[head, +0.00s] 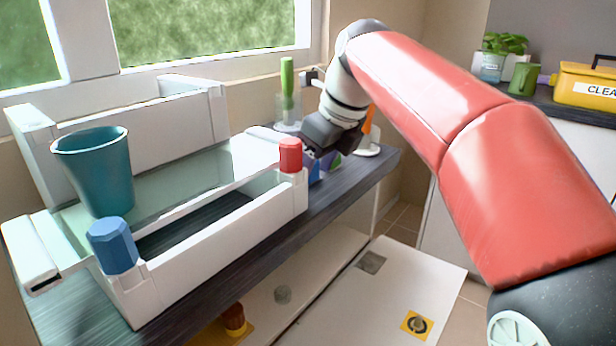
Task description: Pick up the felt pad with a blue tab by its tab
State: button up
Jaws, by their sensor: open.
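My gripper (316,152), dark with a white and grey wrist, points down at the far end of the dark countertop, behind the red cap. Its jaws are open, though the fingertips are small and partly hidden here. A small blue patch (314,172) shows just below it, beside a purple and green item (330,162). I cannot tell whether the blue patch is the felt pad's tab. No felt pad with a blue tab can be made out clearly. A flat grey square (370,262) lies on the white panel below, with no blue visible on it.
A green-handled item (287,80) and an orange item (368,122) stand near my gripper.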

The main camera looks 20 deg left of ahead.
jog(key=shift+f, duration=0.2)
jog(key=c, duration=0.9)
jog(key=shift+c, duration=0.2)
